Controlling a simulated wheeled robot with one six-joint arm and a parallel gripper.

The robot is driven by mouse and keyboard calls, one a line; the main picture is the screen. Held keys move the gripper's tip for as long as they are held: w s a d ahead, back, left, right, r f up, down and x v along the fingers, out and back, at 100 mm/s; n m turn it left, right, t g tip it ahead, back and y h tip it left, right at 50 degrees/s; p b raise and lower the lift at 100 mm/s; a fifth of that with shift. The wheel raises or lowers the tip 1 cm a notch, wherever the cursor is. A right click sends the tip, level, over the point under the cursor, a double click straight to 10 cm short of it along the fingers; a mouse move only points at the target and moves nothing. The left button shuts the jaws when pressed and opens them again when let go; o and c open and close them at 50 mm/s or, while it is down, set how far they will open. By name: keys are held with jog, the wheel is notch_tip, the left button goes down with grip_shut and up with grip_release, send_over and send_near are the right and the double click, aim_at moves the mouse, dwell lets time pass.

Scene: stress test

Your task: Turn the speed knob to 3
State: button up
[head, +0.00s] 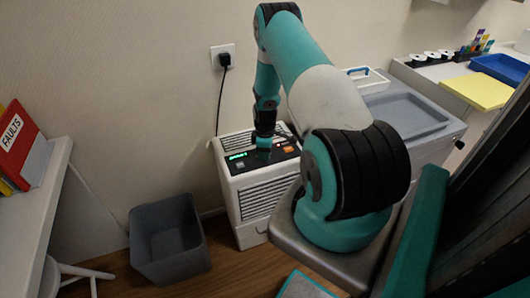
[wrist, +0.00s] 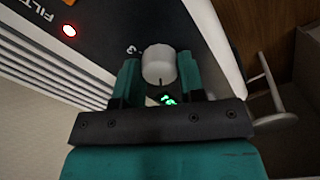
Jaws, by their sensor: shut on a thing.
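The speed knob (wrist: 158,64) is a pale round knob on the dark top panel (wrist: 110,25) of a white slatted machine. In the wrist view my gripper (wrist: 157,80) is shut on the knob, a teal finger on each side. A marking beside the knob is too small to read. Green lit characters show just below the knob, partly hidden by my gripper. In the head view my gripper (head: 264,141) is down on the machine's panel (head: 287,153) and hides the knob. A green display (head: 237,156) glows there, too small to read.
A red light (wrist: 69,30) and an orange button (head: 289,149) are on the same panel. A grey bin (head: 168,240) stands left of the machine (head: 262,202). A wall outlet (head: 223,57) with a black cord is behind. A grey-topped cabinet (head: 450,131) stands to the right.

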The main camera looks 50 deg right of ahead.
jog(key=m+b, duration=0.1)
jog(key=m, duration=0.5)
jog(key=shift+b, duration=0.35)
jog(key=m+b, duration=0.1)
jog(key=m, duration=0.4)
jog(key=shift+m, duration=0.3)
jog(key=m, duration=0.5)
jog(key=shift+d+b, duration=0.1)
jog(key=shift+b, duration=0.3)
jog(key=m, duration=0.6)
jog(key=shift+r+b, duration=0.1)
jog(key=shift+b, duration=0.2)
jog(key=shift+m, duration=0.3)
jog(key=o, duration=0.9)
